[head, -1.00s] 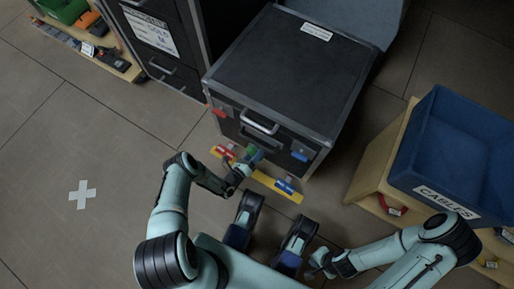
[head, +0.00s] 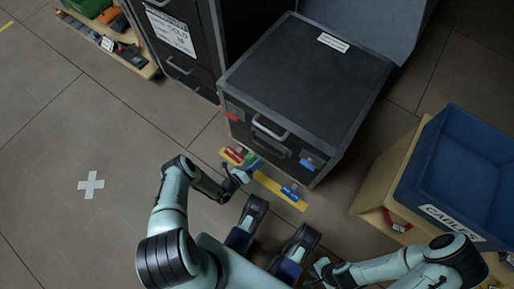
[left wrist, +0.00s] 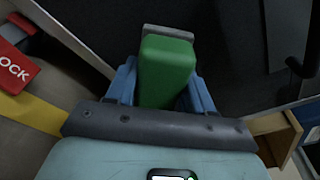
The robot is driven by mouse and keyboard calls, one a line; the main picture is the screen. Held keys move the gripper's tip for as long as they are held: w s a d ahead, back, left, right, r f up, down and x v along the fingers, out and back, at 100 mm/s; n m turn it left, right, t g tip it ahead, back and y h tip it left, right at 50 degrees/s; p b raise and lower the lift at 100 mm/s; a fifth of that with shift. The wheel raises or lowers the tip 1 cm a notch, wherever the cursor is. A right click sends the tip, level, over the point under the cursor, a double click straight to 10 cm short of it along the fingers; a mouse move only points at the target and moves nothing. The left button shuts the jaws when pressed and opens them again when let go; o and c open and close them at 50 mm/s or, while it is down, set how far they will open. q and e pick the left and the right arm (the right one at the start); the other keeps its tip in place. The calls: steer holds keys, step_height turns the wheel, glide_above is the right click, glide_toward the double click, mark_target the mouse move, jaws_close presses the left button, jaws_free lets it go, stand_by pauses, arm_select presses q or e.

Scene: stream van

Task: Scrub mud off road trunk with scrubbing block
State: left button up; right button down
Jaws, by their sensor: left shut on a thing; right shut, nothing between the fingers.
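The road trunk (head: 300,75) is a dark box with grey metal edges and a front handle (head: 270,130), at the upper middle of the head view. My left gripper (head: 243,172) is low in front of its front face. It is shut on the green scrubbing block (left wrist: 166,68), which has a grey strip at its far end. In the left wrist view the block sits between the blue fingers, facing a dark surface; contact cannot be told. No mud patch is clear to see. My right gripper (head: 322,268) is shut and empty near my base, away from the trunk.
A red piece with white lettering (left wrist: 14,60) and a yellow floor strip (left wrist: 32,113) lie beside the left gripper. A blue piece (head: 290,192) is near the trunk's front corner. A blue cables bin (head: 450,170) stands on a wooden shelf at right.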

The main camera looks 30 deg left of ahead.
arm_select(q)
steer(key=shift+v, duration=1.1)
steer(key=shift+d+f, duration=0.15)
steer(key=shift+d, duration=0.05)
steer(key=shift+p+v, duration=0.4)
steer(key=shift+v, duration=1.1)
steer(key=shift+d+f, duration=0.1)
steer(key=shift+f, duration=0.05)
